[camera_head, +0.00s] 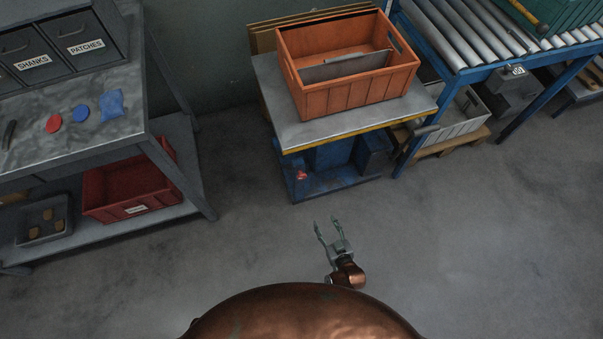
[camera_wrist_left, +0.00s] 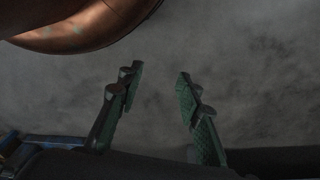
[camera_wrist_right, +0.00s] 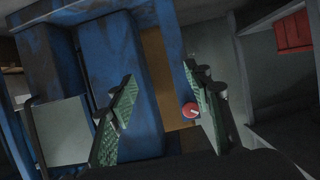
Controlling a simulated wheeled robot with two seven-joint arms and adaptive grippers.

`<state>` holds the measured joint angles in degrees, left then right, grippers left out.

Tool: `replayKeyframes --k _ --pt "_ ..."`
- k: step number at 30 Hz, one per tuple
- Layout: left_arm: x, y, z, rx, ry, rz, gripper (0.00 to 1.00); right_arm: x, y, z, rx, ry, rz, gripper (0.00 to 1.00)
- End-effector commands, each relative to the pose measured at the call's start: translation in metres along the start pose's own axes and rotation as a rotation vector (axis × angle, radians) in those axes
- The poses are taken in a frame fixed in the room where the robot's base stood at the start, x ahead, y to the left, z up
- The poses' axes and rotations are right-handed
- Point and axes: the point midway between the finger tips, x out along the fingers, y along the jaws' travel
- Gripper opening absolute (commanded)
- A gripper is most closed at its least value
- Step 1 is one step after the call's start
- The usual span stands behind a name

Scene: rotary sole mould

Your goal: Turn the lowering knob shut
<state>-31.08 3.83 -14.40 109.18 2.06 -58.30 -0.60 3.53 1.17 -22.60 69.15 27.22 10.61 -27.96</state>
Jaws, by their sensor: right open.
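The lowering knob (camera_head: 301,175) is small and red, low on the front of the blue lift table base (camera_head: 340,182). In the right wrist view the knob (camera_wrist_right: 190,110) shows beside the right-hand finger, slightly overlapped by it in the picture. My right gripper (camera_head: 327,222) is open and empty, in front of the base and apart from the knob. Its spread fingers also show in the right wrist view (camera_wrist_right: 158,76). My left gripper (camera_wrist_left: 159,78) is open and empty over bare floor in the left wrist view. It does not show in the head view.
An orange crate (camera_head: 340,92) stands on the lift table's grey top (camera_head: 300,134). A grey workbench (camera_head: 125,125) with a red bin (camera_head: 104,195) below is at left. A roller conveyor (camera_head: 465,35) is at right. The floor in front (camera_head: 470,230) is clear.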

Motion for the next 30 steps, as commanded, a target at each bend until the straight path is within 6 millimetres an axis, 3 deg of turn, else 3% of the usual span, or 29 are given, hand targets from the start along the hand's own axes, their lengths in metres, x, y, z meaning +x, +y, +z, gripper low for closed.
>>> replayKeyframes --k 1,4,9,13,17,30 --pt "0.000 0.003 -0.003 -0.005 -0.004 0.009 0.33 0.023 -0.010 -0.008 0.007 0.062 -0.004 0.46" --pt "-0.023 0.008 -0.015 -0.010 0.001 0.023 0.33 0.050 -0.021 -0.052 0.012 0.185 0.000 0.46" --pt "-0.056 0.013 -0.028 -0.014 0.009 0.037 0.33 0.071 -0.033 -0.102 0.024 0.320 0.012 0.46" --pt "-0.068 0.012 -0.032 -0.015 0.015 0.042 0.33 0.077 -0.037 -0.122 0.030 0.365 0.018 0.46" --pt "-0.063 0.014 -0.038 -0.013 0.040 0.053 0.33 0.087 -0.037 -0.131 0.032 0.377 0.020 0.46" --pt "-0.017 0.036 -0.071 -0.018 0.213 0.117 0.33 0.143 -0.035 -0.151 0.032 0.372 0.020 0.46"
